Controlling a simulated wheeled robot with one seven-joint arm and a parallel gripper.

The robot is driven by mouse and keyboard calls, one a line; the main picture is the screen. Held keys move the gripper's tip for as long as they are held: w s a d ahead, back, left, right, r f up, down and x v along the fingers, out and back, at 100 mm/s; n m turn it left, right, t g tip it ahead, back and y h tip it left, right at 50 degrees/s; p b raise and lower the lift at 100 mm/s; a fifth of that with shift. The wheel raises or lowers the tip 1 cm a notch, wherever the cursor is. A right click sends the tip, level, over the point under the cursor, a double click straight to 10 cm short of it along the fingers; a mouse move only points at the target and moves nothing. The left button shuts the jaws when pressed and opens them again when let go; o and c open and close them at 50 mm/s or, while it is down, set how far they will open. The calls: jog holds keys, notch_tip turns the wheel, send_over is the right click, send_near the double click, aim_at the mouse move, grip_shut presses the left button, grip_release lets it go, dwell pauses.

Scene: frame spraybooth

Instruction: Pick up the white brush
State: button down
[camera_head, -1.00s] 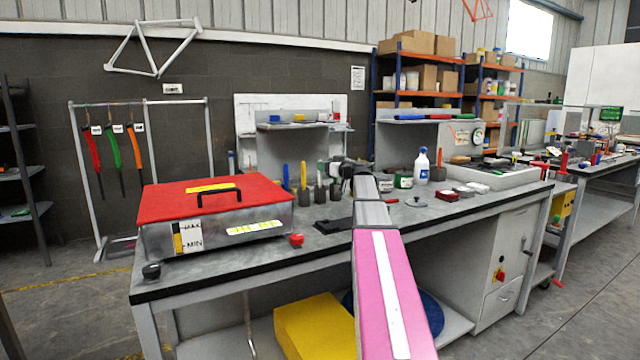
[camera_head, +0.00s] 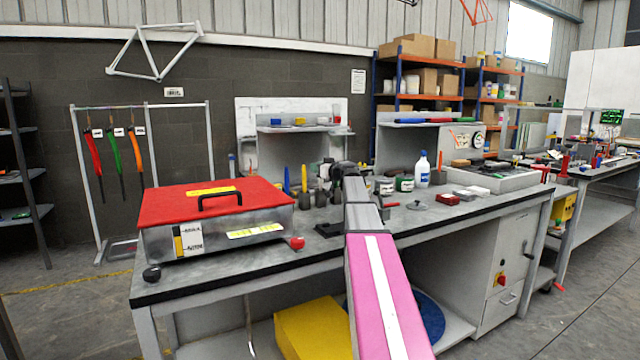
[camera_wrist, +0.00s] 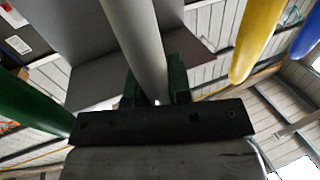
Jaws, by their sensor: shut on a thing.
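The white brush shows in the wrist view as a pale, round handle (camera_wrist: 138,40) running up from between the two dark green fingers of my gripper (camera_wrist: 155,92). My gripper is shut on this handle. In the head view my gripper (camera_head: 336,172) is among the brush pots at the back middle of the workbench. There my own arm and wrist hide much of the white brush. Its bristle end is not visible, and I cannot tell whether it is clear of its pot.
A yellow handle (camera_wrist: 257,38) and a blue handle (camera_wrist: 307,35) stand right of my gripper, a green handle (camera_wrist: 30,108) left. The workbench (camera_head: 225,268) also carries a red-lidded metal tank (camera_head: 215,245) at left and a white spray bottle (camera_head: 422,172) at right.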

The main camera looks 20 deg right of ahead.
notch_tip(320, 180, up, 10)
dwell(0.6)
dwell(1.7)
